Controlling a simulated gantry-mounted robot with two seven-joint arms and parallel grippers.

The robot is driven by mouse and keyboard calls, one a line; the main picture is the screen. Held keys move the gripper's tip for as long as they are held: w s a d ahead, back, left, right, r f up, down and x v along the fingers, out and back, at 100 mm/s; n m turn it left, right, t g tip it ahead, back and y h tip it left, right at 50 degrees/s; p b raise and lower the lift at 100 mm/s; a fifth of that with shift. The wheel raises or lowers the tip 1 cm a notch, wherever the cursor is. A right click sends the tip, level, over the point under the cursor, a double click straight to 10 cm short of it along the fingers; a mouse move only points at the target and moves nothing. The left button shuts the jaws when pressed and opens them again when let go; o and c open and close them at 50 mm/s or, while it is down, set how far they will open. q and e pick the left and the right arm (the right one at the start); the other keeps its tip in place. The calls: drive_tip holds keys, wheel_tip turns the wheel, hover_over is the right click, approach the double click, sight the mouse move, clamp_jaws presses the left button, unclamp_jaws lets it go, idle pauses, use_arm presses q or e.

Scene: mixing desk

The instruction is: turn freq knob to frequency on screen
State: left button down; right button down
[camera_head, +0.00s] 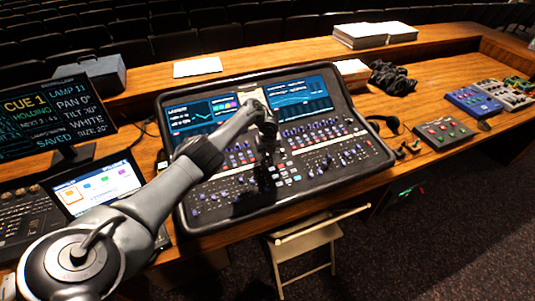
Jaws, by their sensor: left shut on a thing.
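The mixing desk (345,165) is a dark, tilted console with rows of small knobs and faders. Its left screen (195,116) and right screen (302,98) are lit along the top; their text is too small to read. My left arm reaches in from the lower left. My dark left gripper (266,190) points down at the middle of the control panel and is shut on a small knob. The fingers hide that knob, and I cannot read any label by it. My right gripper is out of view.
A monitor (50,118) and a small touch screen (97,187) stand left of the desk. A folding stool (305,240) stands in front.

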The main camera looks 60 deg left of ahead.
sight(268, 161)
use_arm(q)
drive_tip(key=shift+r, duration=0.1)
idle(0.3)
drive_tip(key=c, duration=1)
unclamp_jaws()
drive_tip(key=r+p, duration=0.1)
drive_tip(key=r, duration=0.2)
drive_tip(key=d+r+p, duration=0.1)
drive_tip(key=r, duration=0.3)
drive_tip(key=d+r+p, duration=0.1)
drive_tip(key=r+p, duration=0.1)
drive_tip(key=r, duration=0.1)
drive_tip(key=shift+s+r, duration=0.25)
drive_tip(key=shift+s, duration=0.15)
drive_tip(key=shift+s, duration=0.1)
